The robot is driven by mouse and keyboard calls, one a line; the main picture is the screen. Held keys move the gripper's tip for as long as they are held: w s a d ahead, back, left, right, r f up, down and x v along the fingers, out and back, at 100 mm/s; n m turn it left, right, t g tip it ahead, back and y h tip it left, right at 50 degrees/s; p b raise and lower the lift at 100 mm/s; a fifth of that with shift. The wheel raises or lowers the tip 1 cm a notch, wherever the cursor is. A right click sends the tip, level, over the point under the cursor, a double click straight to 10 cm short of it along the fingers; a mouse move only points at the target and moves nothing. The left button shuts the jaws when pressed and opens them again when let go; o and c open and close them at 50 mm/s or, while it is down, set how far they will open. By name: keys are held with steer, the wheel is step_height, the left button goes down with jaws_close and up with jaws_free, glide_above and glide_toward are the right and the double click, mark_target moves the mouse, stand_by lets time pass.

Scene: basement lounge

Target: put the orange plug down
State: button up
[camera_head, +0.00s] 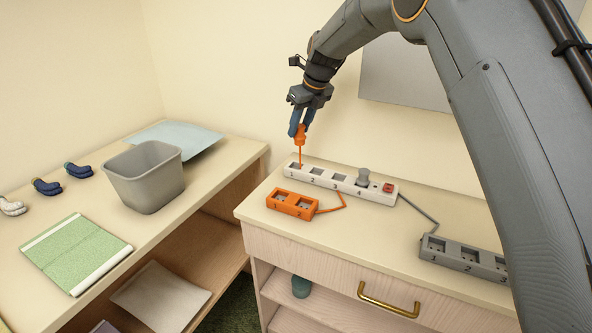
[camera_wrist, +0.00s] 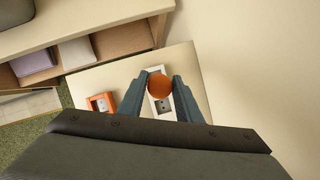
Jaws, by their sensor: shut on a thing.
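My gripper (camera_head: 299,130) is shut on the orange plug (camera_head: 299,138), which is upright between the blue fingers. The plug is above the left end of a white power strip (camera_head: 326,175), near the socket marked 1. A thin orange line runs down from the plug to the strip. In the wrist view the plug (camera_wrist: 158,86) shows as a round orange top between the fingers and hides part of the white strip (camera_wrist: 164,107). A small orange socket block (camera_head: 292,205) lies in front of the white strip, with a short orange cord beside it.
A grey power strip (camera_head: 462,256) lies to the right. A grey bin (camera_head: 146,178), green booklet (camera_head: 76,253) and blue sheet (camera_head: 180,137) are on the left table. The cabinet top (camera_head: 350,235) is clear in front.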

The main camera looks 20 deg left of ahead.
mark_target(297, 136)
steer(key=shift+w+a, duration=0.2)
steer(key=shift+a, duration=0.1)
steer(key=shift+a+f, duration=0.1)
steer(key=shift+f, duration=0.2)
steer(key=f, duration=0.1)
steer(key=f+p, duration=0.1)
steer(key=f, duration=0.3)
steer(key=shift+s+a+p, duration=0.1)
steer(key=shift+a+p, duration=0.2)
steer(key=shift+d+f+p, duration=0.1)
steer(key=shift+f+p, duration=0.4)
steer(key=shift+f, duration=1.6)
steer(key=shift+f, duration=0.15)
steer(key=o, duration=1.2)
